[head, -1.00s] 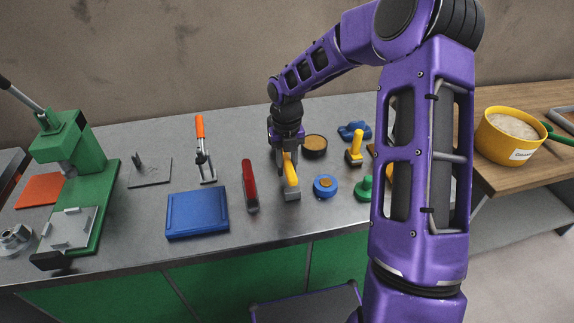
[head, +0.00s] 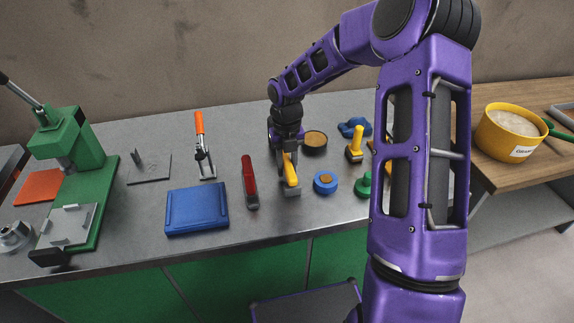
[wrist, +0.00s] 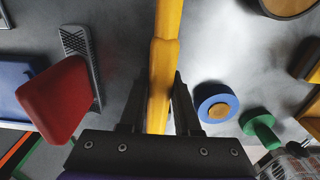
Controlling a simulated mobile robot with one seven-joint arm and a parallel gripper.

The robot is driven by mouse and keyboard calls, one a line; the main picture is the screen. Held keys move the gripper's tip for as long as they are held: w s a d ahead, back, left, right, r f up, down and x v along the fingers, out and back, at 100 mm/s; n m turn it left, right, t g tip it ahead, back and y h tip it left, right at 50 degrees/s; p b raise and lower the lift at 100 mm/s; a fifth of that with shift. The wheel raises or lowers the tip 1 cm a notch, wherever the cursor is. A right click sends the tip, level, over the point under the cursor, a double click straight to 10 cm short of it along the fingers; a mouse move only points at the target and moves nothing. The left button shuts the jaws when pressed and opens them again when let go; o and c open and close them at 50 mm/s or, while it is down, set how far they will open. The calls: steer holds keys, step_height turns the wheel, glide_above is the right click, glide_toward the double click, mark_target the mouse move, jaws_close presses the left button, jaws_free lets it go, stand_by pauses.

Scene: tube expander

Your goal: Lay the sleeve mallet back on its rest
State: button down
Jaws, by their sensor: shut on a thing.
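The mallet has a yellow handle and a grey block head (head: 291,190). My gripper (head: 289,152) is shut on the yellow handle, which also runs straight between the dark fingers in the wrist view (wrist: 162,75). In the head view the mallet's head points toward the bench's front edge. It appears low over or on the bench; I cannot tell whether it touches. The mallet's head does not show in the wrist view. I cannot make out with certainty which thing is its rest; a small blue shaped piece (head: 354,127) lies behind and to the right.
A blue pad (head: 197,209) and green press (head: 85,170) are farther left.

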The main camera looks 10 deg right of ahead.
mark_target(287, 160)
steer(key=shift+f, duration=0.15)
steer(key=c, duration=0.5)
jaws_free()
steer(key=shift+c, duration=0.2)
step_height(287, 160, up, 3)
steer(key=p, duration=0.3)
steer(key=shift+w+r, duration=0.1)
steer(key=shift+r, duration=2.4)
